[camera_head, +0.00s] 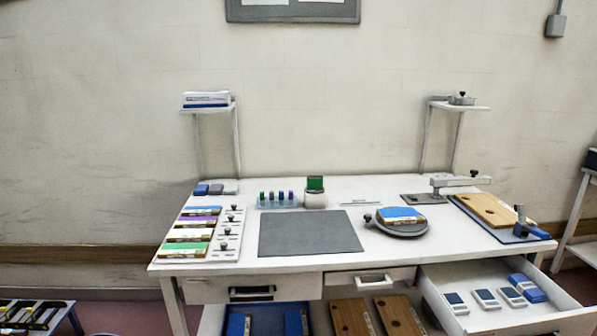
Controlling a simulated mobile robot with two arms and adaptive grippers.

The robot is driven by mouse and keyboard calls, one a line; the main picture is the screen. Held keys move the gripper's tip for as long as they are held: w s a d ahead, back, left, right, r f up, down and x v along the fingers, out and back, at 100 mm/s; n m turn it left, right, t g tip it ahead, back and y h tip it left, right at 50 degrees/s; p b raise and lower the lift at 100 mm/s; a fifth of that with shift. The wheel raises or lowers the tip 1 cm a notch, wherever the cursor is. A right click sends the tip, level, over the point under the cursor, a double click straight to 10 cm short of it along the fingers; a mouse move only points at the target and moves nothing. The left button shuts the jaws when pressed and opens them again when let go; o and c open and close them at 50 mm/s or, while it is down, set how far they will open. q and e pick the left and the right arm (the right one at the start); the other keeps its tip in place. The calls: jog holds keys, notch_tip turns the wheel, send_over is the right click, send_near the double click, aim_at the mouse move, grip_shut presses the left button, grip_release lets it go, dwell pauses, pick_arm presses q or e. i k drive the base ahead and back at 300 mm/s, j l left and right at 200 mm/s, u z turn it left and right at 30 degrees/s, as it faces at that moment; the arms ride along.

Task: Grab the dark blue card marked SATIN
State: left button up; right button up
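No lettering is legible at this size, so I cannot tell which item is the dark blue card marked SATIN. Small blue blocks (208,189) lie at the table's back left. A rack (225,252) at the left holds coloured pieces, with a blue one (202,211) at its far end. A round turntable (402,230) carries a blue-topped piece (400,214). The open right drawer (492,322) holds several small white-and-blue items (486,298) and a blue one (527,287). Neither of my grippers is in view.
The white table (380,262) has a grey mat (309,233) in its bare middle. A green-topped holder (315,192) and a bottle rack (277,203) stand behind it. A clamp (455,183) and wooden board (493,209) are at right. A blue tray (267,310) sits below.

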aim_at(509, 294)
jog(key=z, duration=1.45)
